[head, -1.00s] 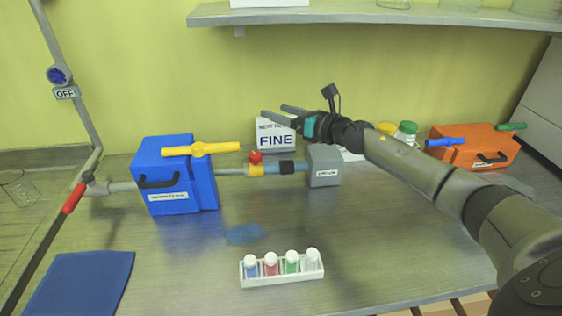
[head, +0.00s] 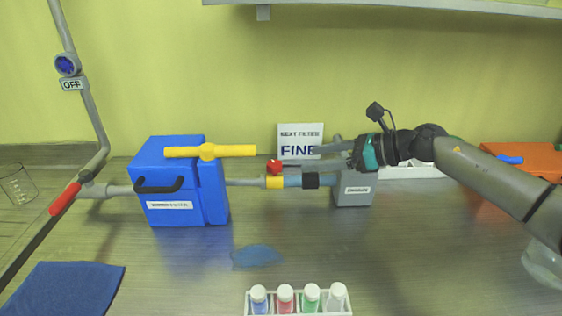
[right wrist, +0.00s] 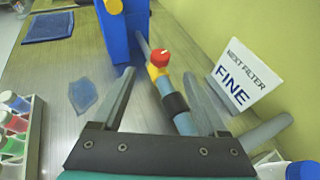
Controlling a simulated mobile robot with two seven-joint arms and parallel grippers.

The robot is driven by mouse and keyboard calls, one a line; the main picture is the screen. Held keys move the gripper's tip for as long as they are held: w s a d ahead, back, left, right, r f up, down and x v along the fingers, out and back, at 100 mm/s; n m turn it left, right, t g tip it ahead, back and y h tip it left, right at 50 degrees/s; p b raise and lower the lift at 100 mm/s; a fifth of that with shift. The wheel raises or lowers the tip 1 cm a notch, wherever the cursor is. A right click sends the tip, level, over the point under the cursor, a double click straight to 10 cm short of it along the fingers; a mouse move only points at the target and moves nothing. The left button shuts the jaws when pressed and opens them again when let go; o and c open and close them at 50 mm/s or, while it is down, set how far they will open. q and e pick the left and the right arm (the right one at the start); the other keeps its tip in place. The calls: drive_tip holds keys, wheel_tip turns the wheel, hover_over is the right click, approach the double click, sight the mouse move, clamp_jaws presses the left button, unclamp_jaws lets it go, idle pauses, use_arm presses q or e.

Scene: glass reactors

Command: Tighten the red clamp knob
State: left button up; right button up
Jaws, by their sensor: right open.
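The red clamp knob (head: 274,166) sits on top of a yellow clamp (head: 274,183) on the pipe between the blue filter box (head: 180,182) and a grey box (head: 353,188). My right gripper (head: 300,157) is open and points left toward the knob, its fingertips close to it. In the right wrist view the knob (right wrist: 160,57) lies beyond the fingertips, between the two open fingers, and nothing is held. A white mark shows on the knob's top. My left gripper is not in view.
A "NEXT FILTER FINE" sign (head: 300,134) stands behind the pipe. A yellow handle (head: 208,152) tops the blue box, left of the knob. A vial rack (head: 298,309), a blue puddle (head: 256,256) and a blue cloth (head: 65,292) lie in front. The table between is clear.

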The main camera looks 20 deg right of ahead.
sight(276, 163)
drive_tip(key=x, duration=1)
drive_tip(key=shift+d, duration=0.1)
drive_tip(key=shift+c, duration=0.3)
clamp_jaws()
